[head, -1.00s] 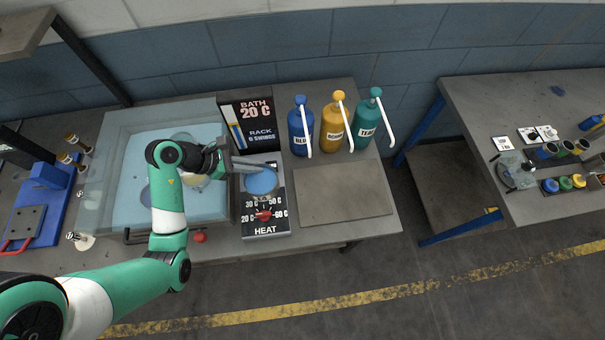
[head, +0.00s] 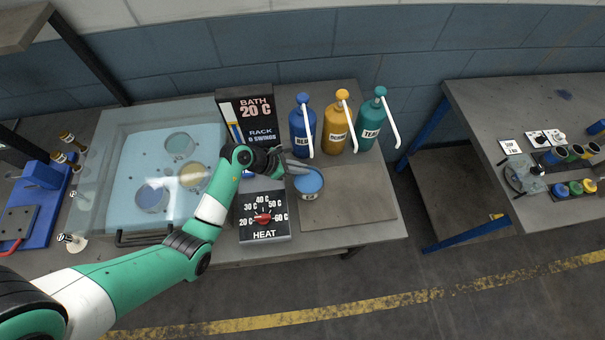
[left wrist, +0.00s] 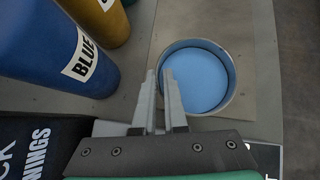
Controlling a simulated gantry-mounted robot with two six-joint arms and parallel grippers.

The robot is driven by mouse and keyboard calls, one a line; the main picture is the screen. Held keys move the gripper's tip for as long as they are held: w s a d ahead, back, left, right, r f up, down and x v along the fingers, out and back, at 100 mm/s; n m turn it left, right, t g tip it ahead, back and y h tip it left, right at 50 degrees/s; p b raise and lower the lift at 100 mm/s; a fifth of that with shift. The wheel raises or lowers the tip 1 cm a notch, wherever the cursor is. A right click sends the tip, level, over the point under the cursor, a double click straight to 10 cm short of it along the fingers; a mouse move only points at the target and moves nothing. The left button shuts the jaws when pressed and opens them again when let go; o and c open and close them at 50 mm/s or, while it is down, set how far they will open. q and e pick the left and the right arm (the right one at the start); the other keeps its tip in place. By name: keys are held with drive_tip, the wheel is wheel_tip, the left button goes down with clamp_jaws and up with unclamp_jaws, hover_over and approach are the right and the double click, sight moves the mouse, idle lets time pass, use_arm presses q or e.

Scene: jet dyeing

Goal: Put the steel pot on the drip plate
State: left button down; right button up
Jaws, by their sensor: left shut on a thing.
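The steel pot (head: 311,194), holding blue liquid, is over the left part of the drip plate (head: 360,207), a flat grey-brown slab. I cannot tell whether the pot touches the plate. My right gripper is out of view.
Blue (head: 302,128), yellow (head: 337,125) and teal (head: 370,120) pump bottles stand just behind the plate. The heat panel (head: 263,221) lies left of it, with the water bath (head: 130,200) further left. The plate's right part is clear.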

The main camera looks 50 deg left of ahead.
use_arm(q)
drive_tip(key=shift+w+d+f+b, duration=0.15)
drive_tip(key=shift+f+b, duration=0.45)
drive_tip(key=shift+f, duration=1.1)
drive_tip(key=shift+f, duration=0.1)
drive_tip(key=c, duration=0.9)
unclamp_jaws()
drive_tip(key=shift+c, duration=0.2)
drive_tip(key=shift+r, duration=0.25)
drive_tip(key=p+v, duration=0.3)
drive_tip(key=v, duration=0.8)
drive_tip(key=shift+s+p, duration=0.3)
drive_tip(key=shift+r, duration=0.2)
